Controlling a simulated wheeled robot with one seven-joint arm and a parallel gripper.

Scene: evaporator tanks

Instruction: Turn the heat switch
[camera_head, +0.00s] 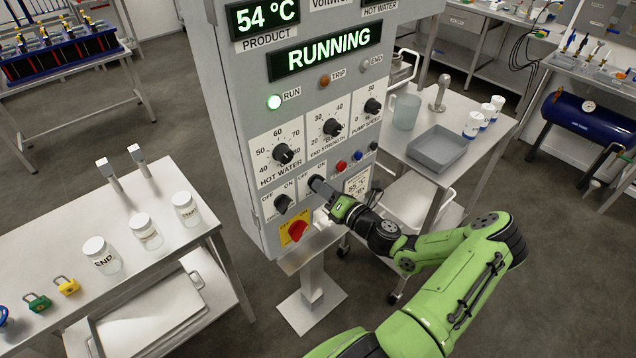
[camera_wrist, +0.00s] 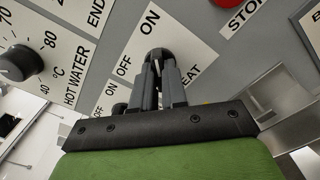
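The heat switch is a black knob on the grey control panel, with OFF and ON printed above it. In the wrist view the heat switch (camera_wrist: 155,56) shows between my fingertips, with a small pale mark. Its label is partly covered and reads "EAT". I cannot tell surely which label the mark points to. My gripper (camera_wrist: 160,80) has its two dark fingers close together on either side of the knob. In the head view my gripper (camera_head: 322,187) reaches the panel from the right and hides most of the switch.
The panel (camera_head: 236,130) shows RUNNING and 54 °C, with the green RUN lamp lit. Another black switch (camera_head: 284,203) sits left of my gripper, with a red rotary handle (camera_head: 298,231) below. Push buttons (camera_head: 341,166) lie just above right. Side tables hold jars and a grey tray (camera_head: 438,148).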

